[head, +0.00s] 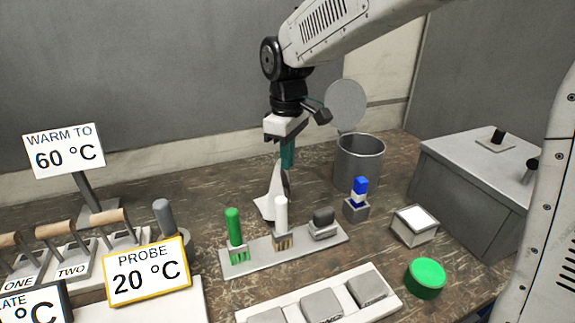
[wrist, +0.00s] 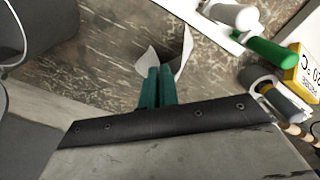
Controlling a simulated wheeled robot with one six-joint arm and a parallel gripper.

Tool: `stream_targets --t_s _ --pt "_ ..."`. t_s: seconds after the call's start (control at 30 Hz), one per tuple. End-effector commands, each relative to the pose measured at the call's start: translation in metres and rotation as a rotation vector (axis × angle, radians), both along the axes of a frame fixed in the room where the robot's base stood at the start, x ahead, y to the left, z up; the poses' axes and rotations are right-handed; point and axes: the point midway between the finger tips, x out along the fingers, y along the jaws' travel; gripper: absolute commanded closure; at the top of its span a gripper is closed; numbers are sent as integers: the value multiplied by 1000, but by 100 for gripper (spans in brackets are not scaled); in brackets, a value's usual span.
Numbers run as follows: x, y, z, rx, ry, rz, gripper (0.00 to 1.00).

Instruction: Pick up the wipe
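The wipe (head: 272,197) is a thin white cloth, drawn up into a peak with its lower edges spread out. It is behind the tool rack, near the middle of the head view. My gripper (head: 287,168) points down with its teal fingers at the wipe's peak. The fingers are close together and look shut on the cloth. In the wrist view, white flaps of the wipe (wrist: 148,60) show on both sides of the fingertips (wrist: 160,68). I cannot tell whether its lower edge touches the bench.
A grey bin (head: 359,165) with a raised lid stands behind right. A rack (head: 262,252) with a green and a white brush stands in front. A blue-topped bottle (head: 359,193), a white-topped box (head: 414,225) and a green disc (head: 427,275) are at right. Signs stand left.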

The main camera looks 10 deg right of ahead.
Motion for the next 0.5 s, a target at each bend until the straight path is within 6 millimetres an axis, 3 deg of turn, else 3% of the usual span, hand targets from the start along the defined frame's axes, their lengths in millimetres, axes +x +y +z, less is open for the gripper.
stream_targets --t_s 0.1,0.23,0.5 --pt "1 0 32 2 -5 0 100" --pt "1 0 58 1 -5 0 100" --pt "0 0 68 1 -1 0 100"
